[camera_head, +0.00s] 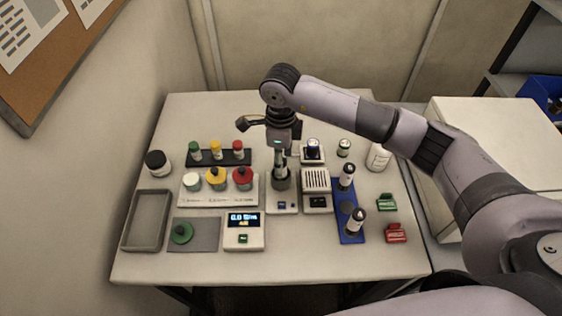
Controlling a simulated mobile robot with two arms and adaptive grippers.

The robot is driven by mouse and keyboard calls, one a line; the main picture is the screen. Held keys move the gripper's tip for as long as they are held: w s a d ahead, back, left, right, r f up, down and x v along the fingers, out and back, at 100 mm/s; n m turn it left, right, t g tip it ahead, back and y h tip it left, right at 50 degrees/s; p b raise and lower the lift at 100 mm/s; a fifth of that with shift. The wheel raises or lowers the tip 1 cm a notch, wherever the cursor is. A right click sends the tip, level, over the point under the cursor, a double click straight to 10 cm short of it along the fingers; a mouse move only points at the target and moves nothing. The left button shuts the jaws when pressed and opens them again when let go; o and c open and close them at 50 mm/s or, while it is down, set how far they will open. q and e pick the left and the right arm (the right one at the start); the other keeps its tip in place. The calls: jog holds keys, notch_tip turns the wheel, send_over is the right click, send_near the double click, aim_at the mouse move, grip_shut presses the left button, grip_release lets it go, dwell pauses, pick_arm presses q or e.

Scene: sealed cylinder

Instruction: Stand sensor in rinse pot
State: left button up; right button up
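My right gripper (281,155) points down over the middle of the table. A slim pale sensor (281,163) shows directly below it, upright, with its lower end at a dark round pot (282,184). The pot sits at the back of a small white stand (282,205). The sensor's tip is hidden, so I cannot tell how deep it sits. The fingertips are small and dark here, and their grip on the sensor is unclear. My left gripper is out of view.
Left of the pot stand are a white rack (215,203) with several capped jars, a grey tray (146,220) and a meter (243,233). To the right are a grilled white device (316,182), a blue rack (349,205) and a white bottle (378,157). The front edge is clear.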

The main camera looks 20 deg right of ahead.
notch_tip(320, 180, up, 10)
jog(key=b, duration=0.3)
jog(key=shift+r+b, duration=0.2)
jog(key=shift+b, duration=0.1)
